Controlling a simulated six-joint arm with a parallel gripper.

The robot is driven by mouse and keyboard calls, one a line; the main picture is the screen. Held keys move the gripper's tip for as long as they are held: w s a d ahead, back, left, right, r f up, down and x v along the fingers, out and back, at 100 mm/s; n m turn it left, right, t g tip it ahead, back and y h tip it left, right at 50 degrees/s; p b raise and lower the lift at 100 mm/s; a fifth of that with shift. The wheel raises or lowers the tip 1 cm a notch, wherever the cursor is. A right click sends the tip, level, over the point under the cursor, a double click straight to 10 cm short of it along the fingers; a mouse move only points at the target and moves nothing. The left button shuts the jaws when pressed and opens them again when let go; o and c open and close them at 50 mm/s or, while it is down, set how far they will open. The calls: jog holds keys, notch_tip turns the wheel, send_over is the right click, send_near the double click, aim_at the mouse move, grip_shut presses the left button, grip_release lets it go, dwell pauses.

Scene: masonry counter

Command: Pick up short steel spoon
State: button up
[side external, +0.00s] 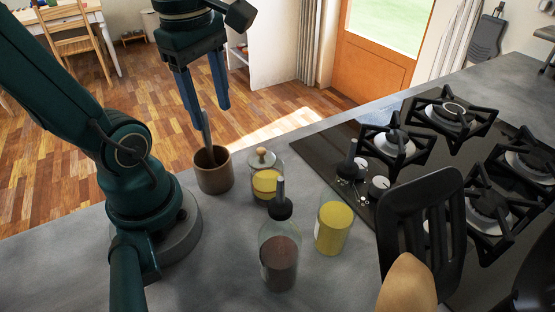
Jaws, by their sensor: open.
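The short steel spoon (206,130) stands in a brown cup (214,178) on the grey counter, its grey handle sticking up above the rim. Its lower end is hidden inside the cup. My gripper (209,106) points downward over the cup with its two blue fingers apart. The tip of the spoon handle shows near and between the fingertips. I cannot tell from this one view whether the handle lies exactly between them or touches one.
Right of the cup stand a lidded yellow jar (265,184), a dark bottle with a spout (279,258) and a yellow-filled glass (334,228). A black spatula (424,225) and a tan rounded thing (407,285) are in front. A gas hob (440,155) lies behind.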

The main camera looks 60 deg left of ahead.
aim_at(206, 135)
jog(key=a+n, duration=0.3)
jog(key=n, duration=0.1)
jog(key=shift+s+a+f+g, duration=0.1)
jog(key=shift+s+a+g, duration=0.15)
jog(key=shift+a+g, duration=0.15)
notch_tip(206, 135, down, 5)
grip_shut()
